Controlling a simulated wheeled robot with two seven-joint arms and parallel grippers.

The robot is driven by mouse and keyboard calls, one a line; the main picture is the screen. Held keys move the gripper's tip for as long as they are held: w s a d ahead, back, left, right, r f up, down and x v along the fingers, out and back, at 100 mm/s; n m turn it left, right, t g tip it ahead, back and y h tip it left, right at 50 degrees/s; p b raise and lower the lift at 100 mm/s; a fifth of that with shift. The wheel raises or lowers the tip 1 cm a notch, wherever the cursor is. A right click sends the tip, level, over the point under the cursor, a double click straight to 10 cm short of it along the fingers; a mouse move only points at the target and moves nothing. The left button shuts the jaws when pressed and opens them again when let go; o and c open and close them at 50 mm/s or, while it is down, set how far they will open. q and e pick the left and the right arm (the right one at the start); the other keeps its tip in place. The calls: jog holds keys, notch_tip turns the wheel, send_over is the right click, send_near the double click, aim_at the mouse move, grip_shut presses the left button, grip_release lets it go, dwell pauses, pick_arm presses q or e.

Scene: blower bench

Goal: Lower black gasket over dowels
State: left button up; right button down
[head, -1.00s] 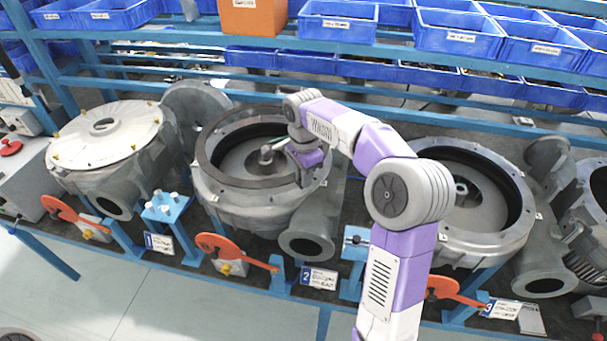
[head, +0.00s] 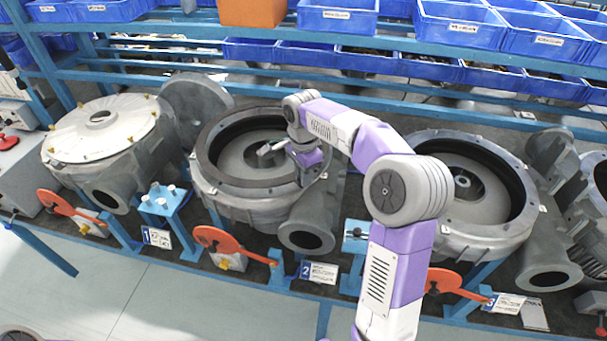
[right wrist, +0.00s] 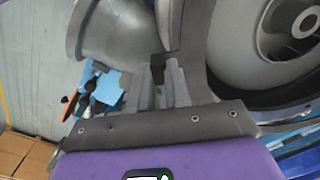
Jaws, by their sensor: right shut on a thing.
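The black gasket (head: 204,153) is a flat dark ring at the top of the middle blower housing (head: 235,205), roughly in line with its rim. A small gap or full contact cannot be told. My right gripper (head: 307,172) is shut on the gasket's right side, above the housing's outlet. In the right wrist view, the right gripper's fingers (right wrist: 160,82) pinch the edge of the gasket (right wrist: 194,45), with the impeller (right wrist: 285,30) inside the ring. The dowels cannot be made out. My left gripper is not in view.
A blower with a pale cover (head: 100,130) stands at left, and an open blower housing (head: 500,232) stands at right behind my right arm. Orange handles (head: 215,238) line the bench front. A small blue stand with pegs (head: 165,203) is left of the middle housing. Blue bins (head: 455,28) fill the shelf behind.

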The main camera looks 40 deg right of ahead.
jog(key=shift+f+b, duration=0.9)
jog(key=shift+f, duration=0.55)
dwell(2.4)
jog(key=c, duration=1)
grip_release()
notch_tip(320, 180, up, 8)
jog(key=shift+f, duration=0.2)
